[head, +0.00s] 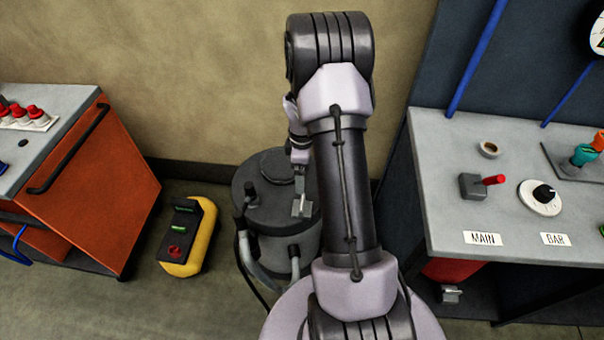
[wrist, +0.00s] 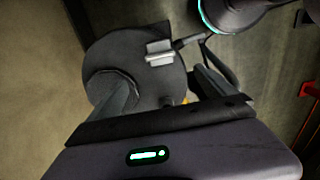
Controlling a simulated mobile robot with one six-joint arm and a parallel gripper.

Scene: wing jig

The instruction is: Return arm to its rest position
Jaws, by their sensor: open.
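My arm rises in the middle of the head view and bends down on its far side. My gripper (head: 299,158) is partly hidden behind the arm there and hangs over a dark grey round canister (head: 262,205). In the wrist view my gripper (wrist: 160,88) is open, its two dark fingers apart and nothing seen between them. The canister's round top (wrist: 130,55) with a silver block-shaped fitting (wrist: 158,52) lies beyond the fingers. I cannot tell how far the fingertips are from it.
A yellow control box (head: 204,240) lies on the floor left of the canister. An orange cabinet (head: 90,190) stands at the left. At the right is a grey bench (head: 450,150) with a red-handled lever (head: 480,185), a dial (head: 540,197), a small cup (head: 489,149) and MAIN and BAR labels.

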